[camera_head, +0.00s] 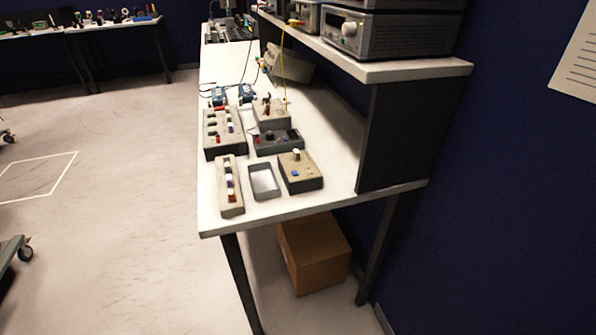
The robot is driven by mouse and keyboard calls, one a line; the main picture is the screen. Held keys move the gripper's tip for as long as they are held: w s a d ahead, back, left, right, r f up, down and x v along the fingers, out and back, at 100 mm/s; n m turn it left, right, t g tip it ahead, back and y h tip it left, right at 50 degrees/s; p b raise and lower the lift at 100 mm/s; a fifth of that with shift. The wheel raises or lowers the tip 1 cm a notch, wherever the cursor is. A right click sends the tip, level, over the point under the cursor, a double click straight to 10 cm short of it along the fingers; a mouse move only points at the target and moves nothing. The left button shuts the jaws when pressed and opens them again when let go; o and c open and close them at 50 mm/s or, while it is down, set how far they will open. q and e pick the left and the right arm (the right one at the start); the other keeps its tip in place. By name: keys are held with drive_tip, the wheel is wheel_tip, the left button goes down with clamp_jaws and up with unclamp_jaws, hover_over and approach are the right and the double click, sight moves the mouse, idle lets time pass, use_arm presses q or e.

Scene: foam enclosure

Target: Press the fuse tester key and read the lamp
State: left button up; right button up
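A small dark box with a tan top (306,172), which looks like the fuse tester, sits near the front end of the white bench. It has a blue key (295,174) on top and a small pale knob or lamp (296,154) towards its back. I cannot tell whether the lamp is lit. Left of it is a shallow grey tray (251,190) that looks empty. Left of the tray is a long tan block (235,209) holding several small coloured pieces in a row. Neither of my grippers is in view.
Behind these stand a slotted grey block (211,142), a dark green box (270,149) and a tan box (272,118). A raised shelf (420,69) with instruments overhangs the bench's right side. A cardboard box (313,254) lies underneath. The floor at left is mostly open.

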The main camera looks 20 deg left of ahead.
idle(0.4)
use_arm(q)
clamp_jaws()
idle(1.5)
